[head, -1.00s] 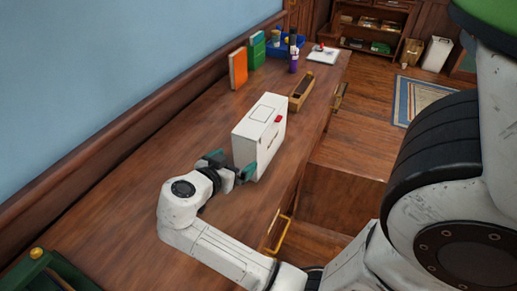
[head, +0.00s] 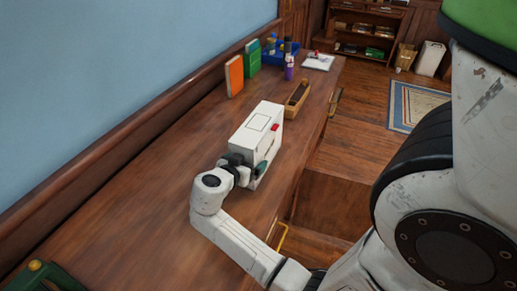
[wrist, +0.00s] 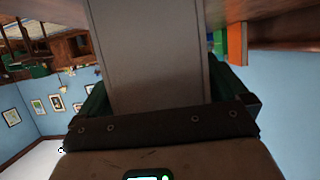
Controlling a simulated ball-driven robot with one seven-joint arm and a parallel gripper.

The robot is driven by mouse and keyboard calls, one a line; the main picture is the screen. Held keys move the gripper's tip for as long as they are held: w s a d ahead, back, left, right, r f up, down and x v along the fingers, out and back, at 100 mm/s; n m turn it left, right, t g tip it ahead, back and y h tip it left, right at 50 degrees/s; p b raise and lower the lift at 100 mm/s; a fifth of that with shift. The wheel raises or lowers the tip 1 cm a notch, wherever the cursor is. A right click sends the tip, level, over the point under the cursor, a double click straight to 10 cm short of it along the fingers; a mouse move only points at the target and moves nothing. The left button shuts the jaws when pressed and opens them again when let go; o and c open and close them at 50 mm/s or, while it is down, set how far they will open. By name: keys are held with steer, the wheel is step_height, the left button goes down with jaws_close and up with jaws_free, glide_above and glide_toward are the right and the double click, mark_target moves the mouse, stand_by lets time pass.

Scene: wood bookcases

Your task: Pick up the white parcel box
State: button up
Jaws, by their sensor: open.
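The white parcel box (head: 257,132) stands upright on the long wooden desk, with a red mark on its upper right side. My gripper (head: 249,167) is at its near end, fingers level with its lower part. In the wrist view the box's narrow end (wrist: 152,60) fills the space between the two green fingers (wrist: 160,95). The jaws are open around it. I cannot tell whether either finger touches it.
On the wooden desk (head: 130,180), beyond the box, are a wooden tray (head: 297,98), an orange book (head: 235,76), a green book (head: 252,58), a purple bottle (head: 289,68) and a blue bin (head: 270,52). A blue wall runs along the left. The desk's near left is mostly clear.

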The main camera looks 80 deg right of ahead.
steer(key=shift+d+f, duration=0.15)
steer(key=shift+d, duration=0.1)
steer(key=shift+c, duration=0.3)
steer(key=c, duration=0.9)
steer(key=shift+c, duration=0.4)
